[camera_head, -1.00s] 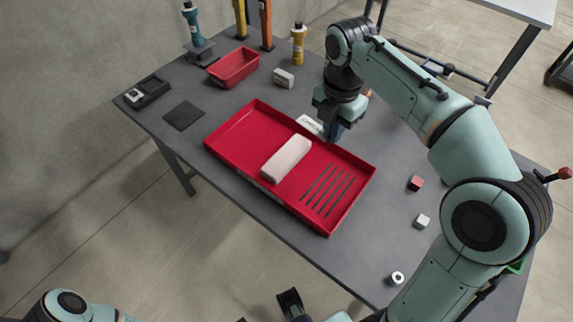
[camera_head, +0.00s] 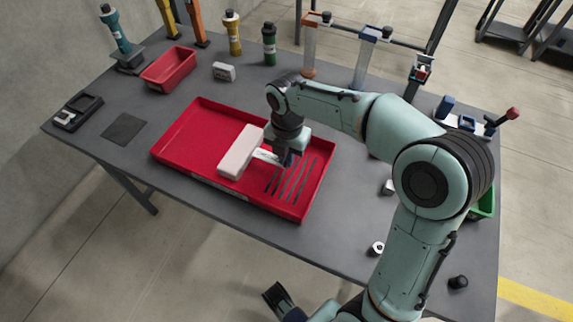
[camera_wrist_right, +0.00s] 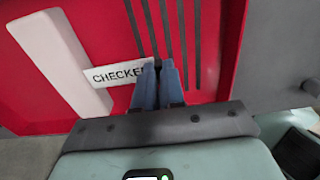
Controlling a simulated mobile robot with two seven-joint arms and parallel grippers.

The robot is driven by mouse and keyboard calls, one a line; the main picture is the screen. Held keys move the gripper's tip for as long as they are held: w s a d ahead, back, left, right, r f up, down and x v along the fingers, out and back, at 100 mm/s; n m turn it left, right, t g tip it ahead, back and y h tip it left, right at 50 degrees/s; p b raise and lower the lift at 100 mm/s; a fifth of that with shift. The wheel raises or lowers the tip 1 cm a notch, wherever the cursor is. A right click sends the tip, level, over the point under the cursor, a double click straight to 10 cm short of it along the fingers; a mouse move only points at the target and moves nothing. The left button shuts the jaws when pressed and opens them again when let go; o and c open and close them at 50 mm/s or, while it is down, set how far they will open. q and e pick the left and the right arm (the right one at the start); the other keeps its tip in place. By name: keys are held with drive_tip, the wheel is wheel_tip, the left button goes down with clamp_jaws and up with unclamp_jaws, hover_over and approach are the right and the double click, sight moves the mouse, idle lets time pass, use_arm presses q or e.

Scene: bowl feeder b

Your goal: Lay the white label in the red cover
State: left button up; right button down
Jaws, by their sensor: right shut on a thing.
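The red cover (camera_head: 172,141) is a wide shallow red tray with several dark slots at its right end, also in the right wrist view (camera_wrist_right: 225,40). My right gripper (camera_head: 285,160) is over the slotted part, fingers pointing down. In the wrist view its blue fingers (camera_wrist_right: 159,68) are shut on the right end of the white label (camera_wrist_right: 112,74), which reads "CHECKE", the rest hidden. The label shows as a white strip in the head view (camera_head: 266,156). I cannot tell whether it touches the cover's floor. A dark part at the bottom may be my left gripper; its jaws are unclear.
A pale block (camera_head: 240,152) lies in the cover, close to the label's left end. A small red bin (camera_head: 168,69), a grey-white block (camera_head: 223,71) and bottles stand behind. A ring (camera_head: 377,248) lies at the table's front right.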

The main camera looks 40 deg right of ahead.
drive_tip(key=shift+f+b, duration=0.35)
drive_tip(key=shift+f, duration=1.55)
drive_tip(key=shift+f, duration=0.2)
drive_tip(key=c, duration=1.2)
unclamp_jaws()
drive_tip(key=shift+c, duration=0.2)
drive_tip(key=shift+r, duration=0.1)
wheel_tip(320, 180, up, 12)
drive_tip(key=p, duration=0.3)
drive_tip(key=shift+r, duration=0.15)
